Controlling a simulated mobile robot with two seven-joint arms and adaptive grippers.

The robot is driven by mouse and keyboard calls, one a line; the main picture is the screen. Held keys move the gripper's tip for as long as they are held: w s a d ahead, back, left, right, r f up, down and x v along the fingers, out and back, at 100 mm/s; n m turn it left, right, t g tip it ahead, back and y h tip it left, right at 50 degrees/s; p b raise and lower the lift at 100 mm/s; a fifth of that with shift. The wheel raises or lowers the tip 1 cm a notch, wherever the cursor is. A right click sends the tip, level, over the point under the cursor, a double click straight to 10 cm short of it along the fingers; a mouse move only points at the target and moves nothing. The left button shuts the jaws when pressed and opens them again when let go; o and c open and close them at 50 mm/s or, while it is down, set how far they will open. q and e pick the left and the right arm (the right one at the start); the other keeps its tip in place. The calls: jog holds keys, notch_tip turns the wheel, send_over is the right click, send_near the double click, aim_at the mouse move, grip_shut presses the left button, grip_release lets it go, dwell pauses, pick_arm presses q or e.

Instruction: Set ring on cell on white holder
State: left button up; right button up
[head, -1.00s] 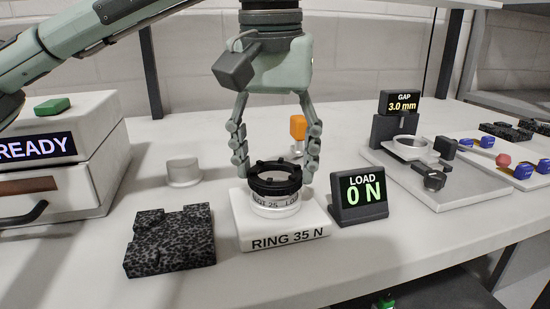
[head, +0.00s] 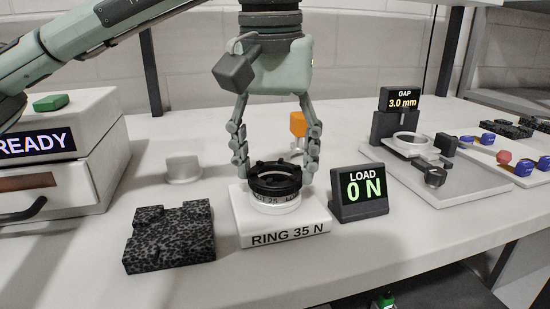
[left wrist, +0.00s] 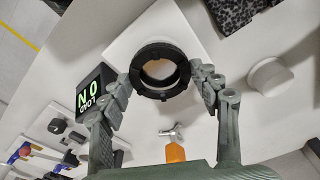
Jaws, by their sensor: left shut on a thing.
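The black notched ring (head: 275,180) is level at the top of the pale cell (head: 276,205), whose marked side shows below it. The cell stands on the white holder (head: 283,230) labelled RING 35 N. My left gripper (head: 275,170) points down and is shut on the ring, one finger on each side. In the left wrist view the ring (left wrist: 160,91) lies between the fingertips, with an open centre, over the white holder (left wrist: 128,45). Whether the ring is fully seated on the cell cannot be told. My right gripper is not in view.
The load display (head: 360,192) reads 0 N, close right of the holder. A dark speckled block (head: 170,238) lies left. An orange-topped tool (head: 298,124) stands behind. A gap gauge (head: 400,125) reads 3.0 mm. A READY box (head: 60,165) stands far left.

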pick_arm(q)
jog(key=shift+s+f+b, duration=0.15)
jog(key=shift+f+b, duration=0.2)
jog(key=shift+f, duration=0.3)
jog(key=o, duration=1.2)
jog(key=shift+c, duration=0.2)
notch_tip(320, 180, up, 8)
jog(key=s, duration=0.1)
jog(key=shift+r, duration=0.2)
